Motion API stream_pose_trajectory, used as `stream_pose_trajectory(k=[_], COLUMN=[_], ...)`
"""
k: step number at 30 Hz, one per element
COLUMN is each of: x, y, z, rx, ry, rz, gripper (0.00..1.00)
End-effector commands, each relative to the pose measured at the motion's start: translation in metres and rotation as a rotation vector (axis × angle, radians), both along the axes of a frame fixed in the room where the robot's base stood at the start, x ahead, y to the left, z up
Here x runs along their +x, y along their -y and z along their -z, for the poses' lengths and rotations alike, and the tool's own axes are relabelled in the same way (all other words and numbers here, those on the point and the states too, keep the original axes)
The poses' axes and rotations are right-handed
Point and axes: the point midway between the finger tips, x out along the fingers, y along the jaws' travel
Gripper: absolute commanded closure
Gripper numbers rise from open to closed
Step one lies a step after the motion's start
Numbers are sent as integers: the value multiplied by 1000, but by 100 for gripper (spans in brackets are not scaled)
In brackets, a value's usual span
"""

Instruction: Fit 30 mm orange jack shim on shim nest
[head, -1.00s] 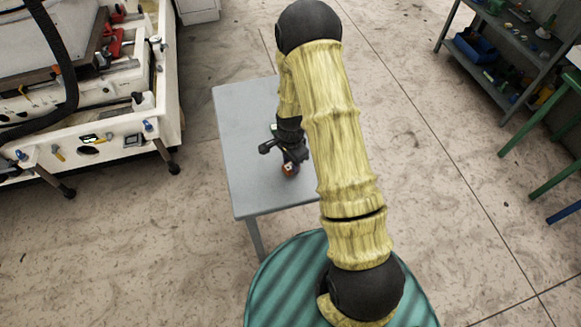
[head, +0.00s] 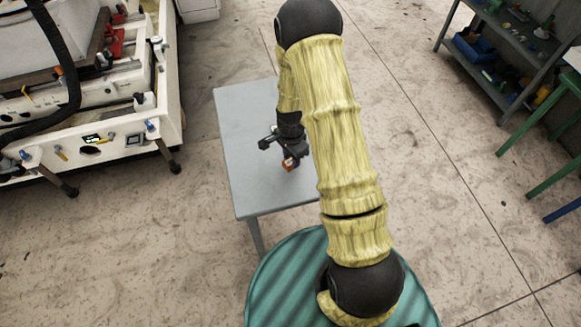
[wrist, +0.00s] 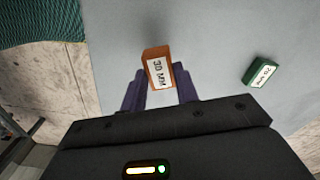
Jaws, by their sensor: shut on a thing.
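The orange jack shim (wrist: 156,68) is a small orange block with a white label that reads 30 MM. My gripper (wrist: 160,88) is shut on it, with a dark finger on each side, and the shim sticks out past the fingertips. In the head view the orange shim (head: 289,164) shows small under my gripper (head: 291,157), over the grey table (head: 245,150). I cannot make out the shim nest in either view; my arm hides the table's right part.
A green block (wrist: 262,73) with a white label lies on the table, right of the held shim in the wrist view. A white machine (head: 110,120) stands at the left. A grey shelf (head: 515,50) with a blue bin (head: 474,46) stands at the upper right. The table's left side is clear.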

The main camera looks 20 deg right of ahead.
Motion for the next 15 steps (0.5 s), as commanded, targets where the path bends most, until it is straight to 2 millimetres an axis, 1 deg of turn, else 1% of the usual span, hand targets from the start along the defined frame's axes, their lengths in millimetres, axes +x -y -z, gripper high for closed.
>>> stream_pose_trajectory(k=[1, 15], x=[0, 0], y=[0, 0], z=[-3, -18], rx=[0, 0], ry=[0, 1], rz=[0, 1], gripper=[100, 100])
